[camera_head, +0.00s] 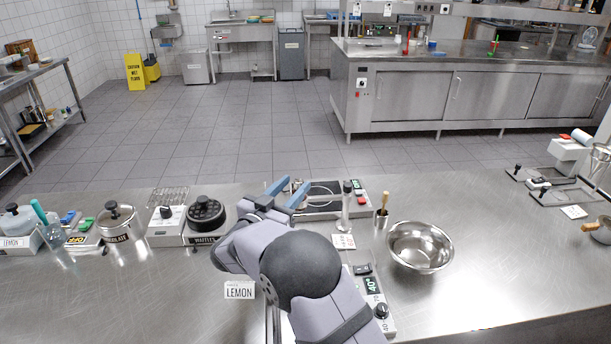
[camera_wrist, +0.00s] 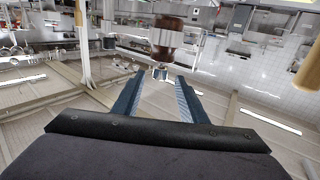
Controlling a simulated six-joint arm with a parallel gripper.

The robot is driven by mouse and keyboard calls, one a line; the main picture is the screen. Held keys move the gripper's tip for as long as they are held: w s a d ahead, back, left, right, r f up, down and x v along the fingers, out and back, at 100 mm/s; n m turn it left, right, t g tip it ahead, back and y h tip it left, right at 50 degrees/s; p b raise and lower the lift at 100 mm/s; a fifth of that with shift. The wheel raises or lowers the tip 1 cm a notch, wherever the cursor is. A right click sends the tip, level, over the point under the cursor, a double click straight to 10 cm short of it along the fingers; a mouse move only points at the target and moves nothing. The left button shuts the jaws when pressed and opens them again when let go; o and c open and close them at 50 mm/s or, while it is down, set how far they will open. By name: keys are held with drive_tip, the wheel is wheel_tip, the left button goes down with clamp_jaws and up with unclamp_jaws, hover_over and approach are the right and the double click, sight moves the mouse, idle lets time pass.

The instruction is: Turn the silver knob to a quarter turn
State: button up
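My gripper (camera_head: 290,190) is open and empty, held above the far edge of the steel counter in the middle of the head view. In the wrist view my gripper's two blue fingers (camera_wrist: 155,90) stand apart. A dark knob (camera_head: 382,311) is on a control panel (camera_head: 371,296) right of my arm. I cannot tell for sure which knob is the silver one. My arm hides part of the counter.
A waffle maker (camera_head: 206,212) and a lidded pot (camera_head: 117,222) stand at left. Near my fingers are a device with a wire ring (camera_head: 322,188) and an upright post (camera_head: 346,205). A steel bowl (camera_head: 420,246) stands at right. The counter (camera_head: 480,225) beyond the bowl is clear.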

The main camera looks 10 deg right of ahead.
sight(301, 180)
drive_tip(key=shift+s+f, duration=0.1)
drive_tip(key=shift+f, duration=0.2)
drive_tip(key=shift+p+x, duration=1.25)
drive_tip(key=shift+x, duration=2.45)
clamp_jaws()
